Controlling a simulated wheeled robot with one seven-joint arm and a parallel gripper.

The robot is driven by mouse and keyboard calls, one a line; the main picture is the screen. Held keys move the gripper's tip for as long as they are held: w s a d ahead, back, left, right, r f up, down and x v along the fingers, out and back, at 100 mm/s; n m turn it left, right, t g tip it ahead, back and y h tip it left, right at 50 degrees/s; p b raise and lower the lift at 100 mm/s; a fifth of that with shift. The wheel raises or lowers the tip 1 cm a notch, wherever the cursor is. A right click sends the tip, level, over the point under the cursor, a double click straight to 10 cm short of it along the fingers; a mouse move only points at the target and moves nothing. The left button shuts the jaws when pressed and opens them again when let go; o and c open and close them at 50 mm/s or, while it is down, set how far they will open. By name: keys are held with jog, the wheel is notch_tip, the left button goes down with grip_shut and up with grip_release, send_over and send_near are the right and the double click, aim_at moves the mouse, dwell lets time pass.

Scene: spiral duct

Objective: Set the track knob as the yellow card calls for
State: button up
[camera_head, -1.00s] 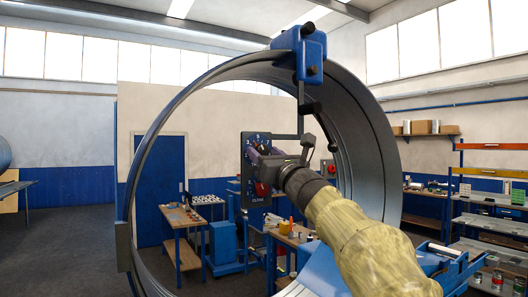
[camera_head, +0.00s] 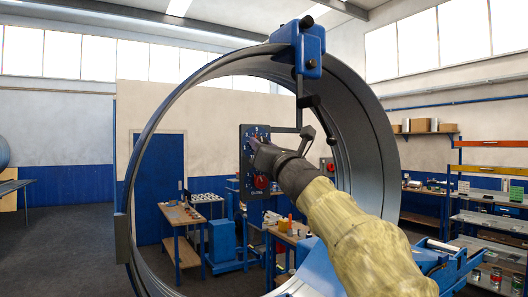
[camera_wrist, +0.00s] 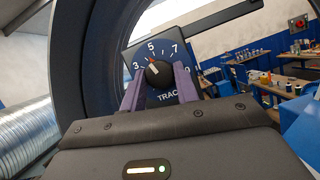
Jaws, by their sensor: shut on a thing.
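The track knob (camera_wrist: 158,73) is a round black knob with a pale pointer line. It sits on a dark dial plate (camera_wrist: 133,57) marked 3, 5, 7 and "TRAC". The pointer line leans up and slightly left, toward the 5; its exact setting is hard to tell. My gripper (camera_wrist: 158,82) has its two purple fingers on either side of the knob, shut on it. In the head view, my gripper (camera_head: 256,142) reaches the upper part of the dark control panel (camera_head: 245,165), hiding the knob. I cannot make out a yellow card in either view.
A large metal ring (camera_head: 146,150) surrounds the panel, with a blue clamp block (camera_head: 310,50) on top. A red knob (camera_head: 261,182) sits lower on the panel. Workbenches (camera_head: 180,225) stand behind, shelves (camera_head: 490,225) at right. Floor at left is clear.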

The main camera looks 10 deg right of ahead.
jog(key=m+h, duration=0.1)
jog(key=m, duration=0.3)
jog(key=m+h, duration=0.2)
jog(key=m, duration=0.1)
jog(key=m+g+h, duration=0.1)
jog(key=m+h, duration=0.1)
jog(key=m, duration=0.2)
jog(key=shift+s+a+r+m, duration=0.1)
jog(key=shift+a+r+m, duration=0.15)
jog(key=shift+r+m, duration=0.1)
jog(key=o, duration=1)
jog(key=shift+f+h, duration=0.15)
jog(key=shift+h, duration=0.25)
jog(key=shift+c, duration=0.2)
